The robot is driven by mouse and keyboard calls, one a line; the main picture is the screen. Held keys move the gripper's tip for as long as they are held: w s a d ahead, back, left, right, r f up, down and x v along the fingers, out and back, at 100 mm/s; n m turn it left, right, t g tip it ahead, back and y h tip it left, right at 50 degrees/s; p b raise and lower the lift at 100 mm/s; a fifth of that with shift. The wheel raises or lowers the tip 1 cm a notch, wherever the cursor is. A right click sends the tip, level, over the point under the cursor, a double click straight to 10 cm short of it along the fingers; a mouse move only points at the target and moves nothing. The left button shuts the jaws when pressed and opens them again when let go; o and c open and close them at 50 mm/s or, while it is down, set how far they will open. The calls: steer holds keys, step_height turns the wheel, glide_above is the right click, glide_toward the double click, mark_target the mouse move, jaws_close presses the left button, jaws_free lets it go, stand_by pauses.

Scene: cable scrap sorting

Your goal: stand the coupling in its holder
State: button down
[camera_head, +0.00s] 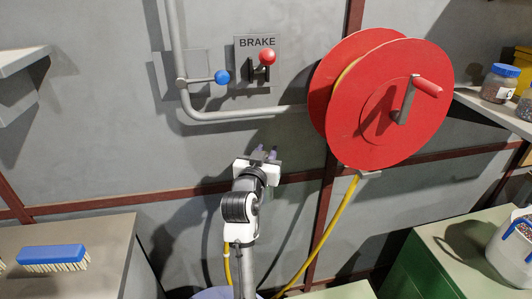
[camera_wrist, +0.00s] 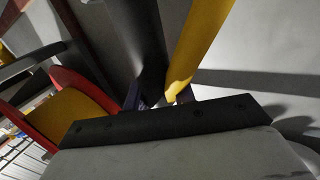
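My gripper (camera_head: 265,153) is in front of the grey wall, left of and below the red reel, with its small purple fingertips pointing away from the head camera. In the wrist view the finger area (camera_wrist: 158,103) is mostly hidden behind the dark gripper body. A yellow hose (camera_head: 337,222) hangs from the reel, and a yellow length also shows just left of my arm. In the wrist view the yellow hose (camera_wrist: 203,38) and a dark grey bar (camera_wrist: 137,38) converge near the fingers. I cannot make out the coupling or its holder, nor whether the fingers grip anything.
The red reel (camera_head: 420,75) with a crank stands out from the wall. A grey pipe (camera_head: 178,60), a blue-knobbed lever (camera_head: 221,76) and a red-knobbed brake lever (camera_head: 267,57) are above my gripper. A blue brush (camera_head: 52,254) lies on the left cabinet; a green cabinet (camera_head: 410,270) stands right.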

steer(key=c, duration=1.1)
jaws_free()
